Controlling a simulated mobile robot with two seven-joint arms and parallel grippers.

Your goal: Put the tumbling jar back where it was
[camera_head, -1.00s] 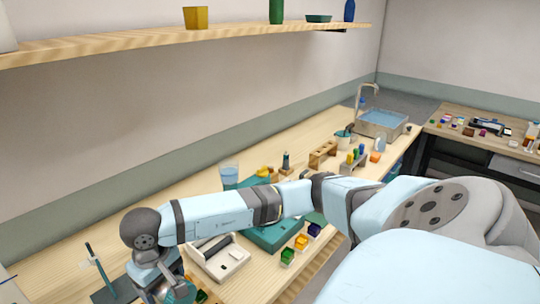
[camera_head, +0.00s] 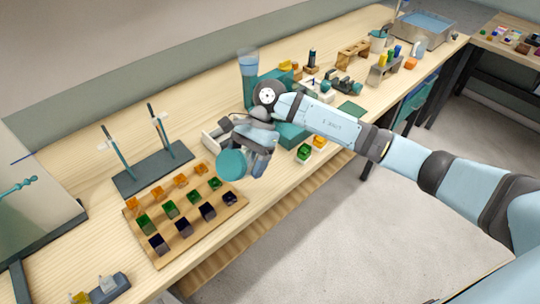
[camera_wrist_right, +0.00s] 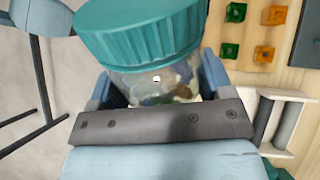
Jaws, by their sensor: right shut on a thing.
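The jar (camera_head: 232,165) has a teal screw lid and is in my right gripper (camera_head: 252,162), held above the bench near its front edge. In the right wrist view the jar (camera_wrist_right: 145,35) is clear below the lid, with small coloured pieces inside, and the fingers close on both sides of it. My left gripper is not in view.
A wooden board (camera_head: 165,248) with rows of orange, green and dark cubes lies left of the jar. A dark stand (camera_head: 150,170) with two upright rods is behind it. A teal box (camera_head: 290,135) and a tall blue glass (camera_head: 248,70) stand close behind my arm.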

